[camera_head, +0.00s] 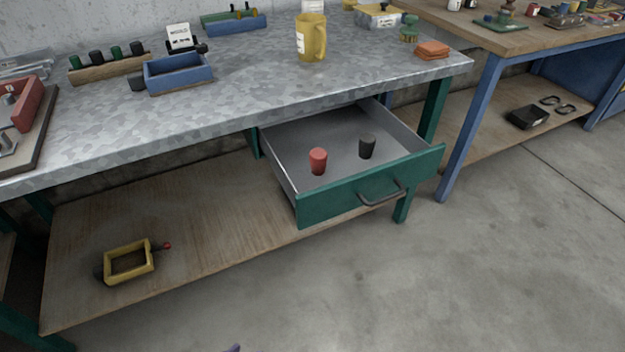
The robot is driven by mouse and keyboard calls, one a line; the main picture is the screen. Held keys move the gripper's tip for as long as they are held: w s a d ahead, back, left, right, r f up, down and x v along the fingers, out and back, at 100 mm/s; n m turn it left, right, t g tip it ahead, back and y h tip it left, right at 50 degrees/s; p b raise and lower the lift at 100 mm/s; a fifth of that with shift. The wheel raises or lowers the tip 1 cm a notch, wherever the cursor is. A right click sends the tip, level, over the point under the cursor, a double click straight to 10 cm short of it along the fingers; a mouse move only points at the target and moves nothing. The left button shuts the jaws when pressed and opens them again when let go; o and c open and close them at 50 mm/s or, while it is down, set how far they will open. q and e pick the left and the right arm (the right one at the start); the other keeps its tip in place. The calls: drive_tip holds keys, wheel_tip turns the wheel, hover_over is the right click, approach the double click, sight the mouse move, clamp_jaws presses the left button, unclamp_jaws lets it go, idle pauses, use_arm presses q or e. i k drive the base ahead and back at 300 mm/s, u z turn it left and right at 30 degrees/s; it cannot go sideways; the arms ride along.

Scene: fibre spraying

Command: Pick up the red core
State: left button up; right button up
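The red core (318,161) stands upright in the open drawer, towards its left front. It is a small tapered cylinder. A black core (367,145) of like shape stands to its right in the same drawer, with a gap between them. The drawer (370,187) has a green front with a grey bar handle and is pulled out from under the metal-topped workbench. Neither of my grippers can be made out in this view.
On the workbench (250,103) stand a blue tray (178,86), a yellow mug (311,38) and a wooden rack (108,68) with dark and green plugs. A yellow frame (129,262) lies on the lower shelf. The floor before the drawer is clear.

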sight(318, 155)
drive_tip(key=u, duration=0.8)
drive_tip(key=i, duration=0.35)
drive_tip(key=z, duration=0.05)
